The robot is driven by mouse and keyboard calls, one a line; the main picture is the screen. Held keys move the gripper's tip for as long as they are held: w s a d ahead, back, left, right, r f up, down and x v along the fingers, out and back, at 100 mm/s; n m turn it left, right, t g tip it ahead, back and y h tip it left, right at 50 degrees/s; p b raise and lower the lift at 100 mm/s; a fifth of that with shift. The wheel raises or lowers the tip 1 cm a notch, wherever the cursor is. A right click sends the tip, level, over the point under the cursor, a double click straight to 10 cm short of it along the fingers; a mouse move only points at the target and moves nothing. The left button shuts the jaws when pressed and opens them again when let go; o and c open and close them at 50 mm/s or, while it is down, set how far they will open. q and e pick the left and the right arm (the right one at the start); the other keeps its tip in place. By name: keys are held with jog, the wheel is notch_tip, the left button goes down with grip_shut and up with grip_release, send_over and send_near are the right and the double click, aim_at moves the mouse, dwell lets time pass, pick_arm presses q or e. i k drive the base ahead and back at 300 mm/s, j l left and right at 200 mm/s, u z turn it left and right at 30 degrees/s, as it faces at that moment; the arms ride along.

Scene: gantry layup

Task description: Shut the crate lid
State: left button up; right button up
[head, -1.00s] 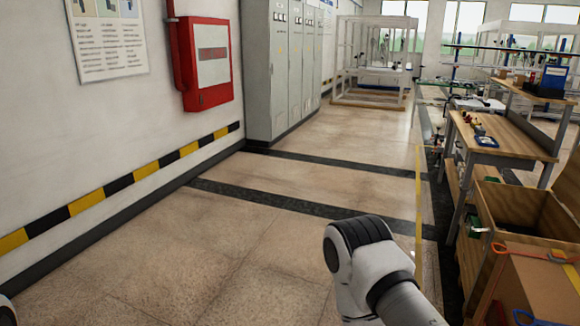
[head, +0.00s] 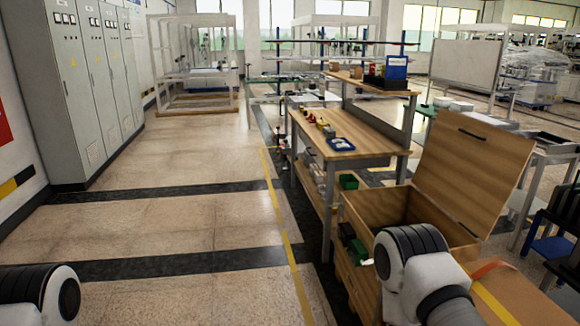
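The wooden crate (head: 352,222) stands at the lower right, its inside dark and partly visible. Its wooden lid (head: 470,165) is open, tilted up and leaning back to the right, with a dark slot near its top edge. A white and black link of my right arm covers the crate's near part. A link of my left arm shows at the lower left corner. Neither gripper is in view.
A wooden workbench (head: 345,130) with a blue tray (head: 341,144) and small parts stands just behind the crate. Grey cabinets (head: 85,90) line the left wall. The floor (head: 185,228) left of the yellow line is clear. Dark chairs (head: 560,225) stand at the right.

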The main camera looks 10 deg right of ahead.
aim_at(470, 168)
jog(key=i+j+z, duration=0.2)
jog(key=i+z, duration=0.25)
jog(key=i, duration=0.3)
jog(key=i+j+z, duration=0.5)
jog(key=i, duration=0.2)
jog(key=i+j+z, duration=0.45)
jog(key=i+j, duration=0.15)
